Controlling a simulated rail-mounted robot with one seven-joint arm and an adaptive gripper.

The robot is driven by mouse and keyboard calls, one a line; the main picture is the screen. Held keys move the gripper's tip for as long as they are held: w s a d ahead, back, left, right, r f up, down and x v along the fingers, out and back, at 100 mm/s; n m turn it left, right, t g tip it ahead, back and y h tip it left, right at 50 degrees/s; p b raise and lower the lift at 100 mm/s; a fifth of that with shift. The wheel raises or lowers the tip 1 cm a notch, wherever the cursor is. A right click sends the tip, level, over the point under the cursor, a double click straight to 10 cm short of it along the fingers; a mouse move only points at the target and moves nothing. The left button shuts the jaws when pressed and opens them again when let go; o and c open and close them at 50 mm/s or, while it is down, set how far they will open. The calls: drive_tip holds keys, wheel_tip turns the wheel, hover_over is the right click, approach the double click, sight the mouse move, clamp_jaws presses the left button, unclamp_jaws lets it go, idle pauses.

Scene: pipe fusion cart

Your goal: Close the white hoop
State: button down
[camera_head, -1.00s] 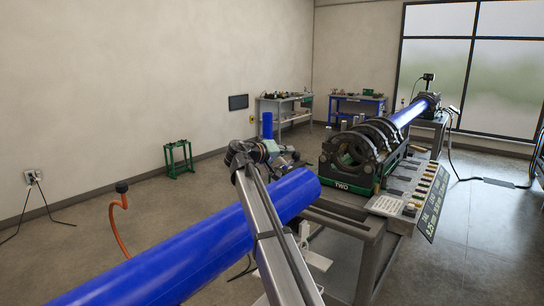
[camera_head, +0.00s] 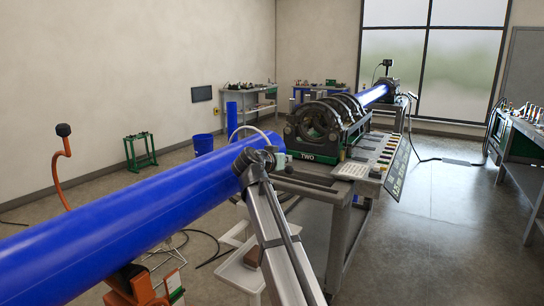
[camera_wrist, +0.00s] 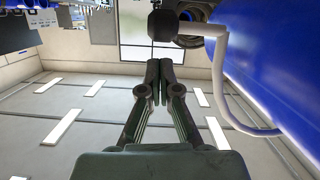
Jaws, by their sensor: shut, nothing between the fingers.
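The white hoop (camera_head: 250,129) shows as a thin arc above the near blue pipe (camera_head: 125,218), close to its far end. In the wrist view the hoop (camera_wrist: 217,78) is a bent white bar beside the blue pipe (camera_wrist: 277,55), with a dark knob (camera_wrist: 163,24) at one end. It appears to stand away from the pipe; whether its end is fastened I cannot tell. My gripper (camera_wrist: 159,68) is shut and empty, with its fingertips below the knob in the picture and left of the bar.
The fusion machine (camera_head: 320,125) marked TWO sits on a cart beyond the pipe end. An orange stand (camera_head: 135,287) is under the pipe at the front. A white step (camera_head: 246,263) is low beside my arm. A blue bucket (camera_head: 203,144) and green frame (camera_head: 139,150) stand behind.

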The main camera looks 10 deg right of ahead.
drive_tip(key=shift+s+d+f+b, duration=0.15)
drive_tip(key=shift+f+b, duration=0.05)
drive_tip(key=shift+f, duration=0.35)
drive_tip(key=shift+s+d+f+b, duration=0.1)
drive_tip(key=shift+f+b, duration=0.1)
drive_tip(key=shift+f, duration=0.35)
drive_tip(key=shift+s+f, duration=0.1)
